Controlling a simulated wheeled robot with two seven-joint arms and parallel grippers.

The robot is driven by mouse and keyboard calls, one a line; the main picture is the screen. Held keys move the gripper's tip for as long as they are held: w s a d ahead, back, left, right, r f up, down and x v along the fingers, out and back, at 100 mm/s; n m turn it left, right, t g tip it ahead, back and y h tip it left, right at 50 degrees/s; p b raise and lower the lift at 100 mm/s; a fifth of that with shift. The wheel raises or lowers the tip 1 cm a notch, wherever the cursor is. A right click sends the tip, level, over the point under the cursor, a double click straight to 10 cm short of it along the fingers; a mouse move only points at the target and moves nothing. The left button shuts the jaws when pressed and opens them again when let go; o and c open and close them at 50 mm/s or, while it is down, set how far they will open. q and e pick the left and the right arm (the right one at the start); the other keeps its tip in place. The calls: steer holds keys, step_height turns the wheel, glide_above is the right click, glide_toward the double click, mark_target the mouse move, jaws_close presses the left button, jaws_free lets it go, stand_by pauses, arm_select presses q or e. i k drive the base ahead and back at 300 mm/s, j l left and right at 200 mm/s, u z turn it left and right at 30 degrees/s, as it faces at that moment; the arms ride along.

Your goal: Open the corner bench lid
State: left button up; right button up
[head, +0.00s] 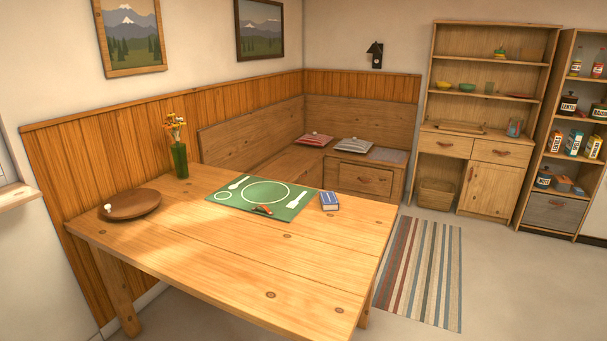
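The wooden corner bench (250,131) runs along the left wall and turns the corner behind the table. A red cushion (315,139) and a grey-white cushion (354,145) lie on its seat. A flat grey patch (389,155) shows on the seat at the right end. The front panel (364,178) below has a small dark pull (374,182). The seat appears flat and closed, with no raised lid visible. The table hides part of the bench. Neither of my grippers is in view.
A striped rug (420,270) lies on open floor at right. A hutch (490,190) and shelf stand beyond.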

mark_target(287, 168)
steer(key=i+l+z, duration=0.45)
steer(key=l, duration=0.25)
steer(key=i+l+z, duration=0.45)
steer(key=i+l, duration=0.2)
steer(key=i, duration=0.3)
steer(key=i+l, duration=0.15)
steer(key=i, duration=0.3)
steer(key=i+l, duration=0.2)
steer(key=i, duration=0.3)
steer(key=i+u, duration=0.1)
steer(key=i, duration=0.65)
steer(key=i+l+u, duration=0.1)
steer(key=i, duration=0.6)
steer(key=i+l+u, duration=0.1)
steer(key=i, duration=0.65)
steer(key=i+j+u, duration=0.2)
steer(key=i+u, duration=0.9)
steer(key=u, duration=0.15)
steer(key=i+l+u, duration=0.15)
steer(key=i+u, duration=0.3)
steer(key=k, duration=0.05)
